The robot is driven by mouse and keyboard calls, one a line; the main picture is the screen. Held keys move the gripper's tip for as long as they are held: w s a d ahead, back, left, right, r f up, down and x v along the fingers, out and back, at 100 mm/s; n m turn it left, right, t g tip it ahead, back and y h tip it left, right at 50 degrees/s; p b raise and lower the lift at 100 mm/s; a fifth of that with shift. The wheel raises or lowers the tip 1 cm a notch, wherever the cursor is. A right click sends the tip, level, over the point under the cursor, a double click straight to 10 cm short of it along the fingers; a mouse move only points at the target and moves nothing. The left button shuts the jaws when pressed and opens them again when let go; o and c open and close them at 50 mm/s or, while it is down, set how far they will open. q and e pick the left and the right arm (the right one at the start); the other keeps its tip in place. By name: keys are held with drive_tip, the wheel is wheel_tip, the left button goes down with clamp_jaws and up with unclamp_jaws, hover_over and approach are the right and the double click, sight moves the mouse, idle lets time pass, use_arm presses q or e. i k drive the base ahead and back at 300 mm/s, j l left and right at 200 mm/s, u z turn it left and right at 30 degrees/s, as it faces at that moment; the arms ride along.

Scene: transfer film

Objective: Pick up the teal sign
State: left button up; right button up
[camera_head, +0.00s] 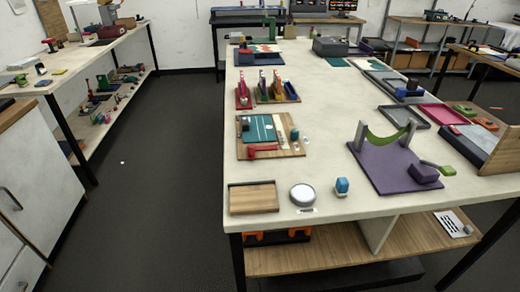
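A teal flat panel with white markings (262,128) lies on a wooden board (297,149) on the near left part of the long table. A red block (265,148) is in front of it on the same board. Farther back, a flat teal sheet (337,62) lies on the table near a grey box. I cannot tell from this view which teal piece is the sign. Neither of my grippers is in view.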

sight(255, 129)
drive_tip(key=u, duration=0.55)
drive_tip(key=j+u, duration=0.1)
drive_tip(key=j, duration=0.2)
drive_tip(key=i+j, duration=0.15)
drive_tip(key=j, duration=0.15)
drive_tip(key=i+j, duration=0.15)
drive_tip(key=j, duration=0.15)
drive_tip(key=i+j, duration=0.25)
drive_tip(key=j, duration=0.3)
drive_tip(key=i+j, duration=0.2)
drive_tip(key=i, duration=0.15)
drive_tip(key=i+j, duration=0.15)
drive_tip(key=i, duration=0.2)
drive_tip(key=i+j, duration=0.2)
drive_tip(key=i, duration=0.15)
drive_tip(key=i+z, duration=0.4)
drive_tip(key=i, duration=0.15)
drive_tip(key=i+j+z, duration=0.2)
drive_tip(key=i+z, duration=0.25)
drive_tip(key=i+j+z, duration=0.15)
drive_tip(key=i+z, duration=0.3)
drive_tip(key=i+j+z, duration=0.2)
drive_tip(key=z, duration=0.25)
drive_tip(key=i+j+z, duration=0.3)
drive_tip(key=z, duration=0.2)
drive_tip(key=i+j+z, duration=0.2)
drive_tip(key=j+z, duration=0.25)
